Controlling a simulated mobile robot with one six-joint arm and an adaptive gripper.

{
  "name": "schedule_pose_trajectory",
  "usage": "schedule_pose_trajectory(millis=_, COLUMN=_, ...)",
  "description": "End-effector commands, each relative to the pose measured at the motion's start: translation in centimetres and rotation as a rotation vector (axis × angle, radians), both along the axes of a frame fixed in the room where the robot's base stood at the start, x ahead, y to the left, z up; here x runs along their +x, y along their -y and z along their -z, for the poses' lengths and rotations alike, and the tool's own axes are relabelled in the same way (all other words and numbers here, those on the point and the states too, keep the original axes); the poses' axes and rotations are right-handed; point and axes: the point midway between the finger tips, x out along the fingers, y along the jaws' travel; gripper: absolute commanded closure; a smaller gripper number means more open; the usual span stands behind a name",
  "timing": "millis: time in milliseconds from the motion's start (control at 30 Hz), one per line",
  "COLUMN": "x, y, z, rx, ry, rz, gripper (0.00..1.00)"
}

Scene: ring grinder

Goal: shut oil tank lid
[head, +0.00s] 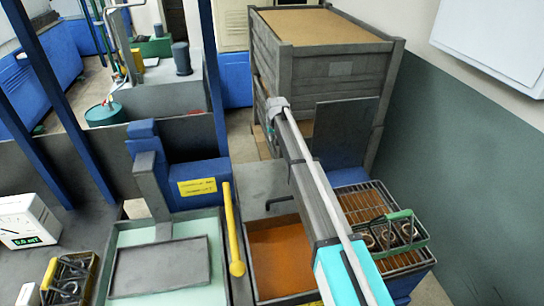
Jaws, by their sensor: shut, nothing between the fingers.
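A dark grey flat panel (345,130), which looks like the oil tank lid, stands upright in front of the stacked crates. It rises behind a blue tank with a wire grate (355,205) on top and an orange-brown surface under the grate. A wire basket (420,237) with a green handle and several metal rings stands on that grate. My arm crosses the middle of the head view and hides part of the tank's left side. A light grey joint shows at the arm's far end, but no fingers can be made out, so my gripper is not in view.
An open tray of orange liquid (272,250) lies left of my arm, with a yellow bar (232,228) beside it. A mint-green tray (210,270) holds a grey plate. Tall grey crates (330,72) stand behind. A green wall (480,170) bounds the right side.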

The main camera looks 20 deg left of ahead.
Motion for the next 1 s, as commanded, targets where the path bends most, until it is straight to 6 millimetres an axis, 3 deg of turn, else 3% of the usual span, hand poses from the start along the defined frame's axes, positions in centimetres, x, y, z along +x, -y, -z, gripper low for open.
schedule_pose_trajectory(millis=367, x=-0.6, y=-1.3, z=0.6, rx=0.000, ry=0.000, rz=-0.015, gripper=1.00)
schedule_pose_trajectory(millis=1000, x=0.7, y=-2.3, z=5.2, rx=-0.001, ry=-0.001, rz=-0.017, gripper=1.00)
